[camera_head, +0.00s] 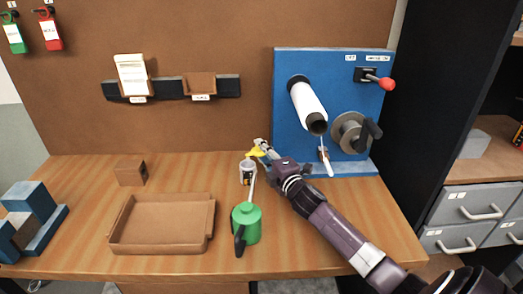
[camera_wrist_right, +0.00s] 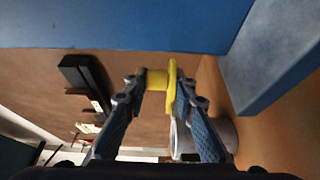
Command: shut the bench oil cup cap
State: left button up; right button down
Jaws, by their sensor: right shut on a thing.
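The bench oil cup (camera_head: 248,174) is a small pale cup standing on the bench behind the green oil can. Its yellow cap (camera_head: 255,153) shows above the cup, at the tip of my right gripper (camera_head: 262,149). In the right wrist view the yellow cap (camera_wrist_right: 172,84) sits between the two fingertips of my right gripper (camera_wrist_right: 157,85), which is shut on it. A grey round body, apparently the cup (camera_wrist_right: 220,132), is partly hidden behind one finger. I cannot tell how far the cap is tilted. My left gripper is not in view.
The green oil can (camera_head: 246,222) stands just in front, its spout rising close by the cup. A blue panel (camera_head: 335,70) with a roller (camera_head: 307,103) and knob stands behind my right arm. An empty brown tray (camera_head: 160,245) and wooden block (camera_head: 130,173) lie left.

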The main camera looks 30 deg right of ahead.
jog(key=shift+a+r+m+h, duration=0.1)
jog(key=shift+r+m+h, duration=0.2)
jog(key=shift+h, duration=0.1)
jog(key=shift+s+a+m+g+h+b, duration=0.15)
jog(key=shift+m+h+b, duration=0.2)
jog(key=shift+h, duration=0.25)
jog(key=shift+s+m+g+h+b, duration=0.15)
jog(key=shift+m+h+b, duration=0.1)
jog(key=shift+m+h, duration=0.3)
jog(key=shift+s+r+m+g+h+b, duration=0.2)
jog(key=shift+m+g+h+b, duration=0.15)
jog(key=shift+h, duration=0.6)
jog(key=c, duration=1.7)
grip_release()
jog(key=shift+f, duration=0.15)
jog(key=shift+f, duration=0.1)
jog(key=shift+a, duration=0.1)
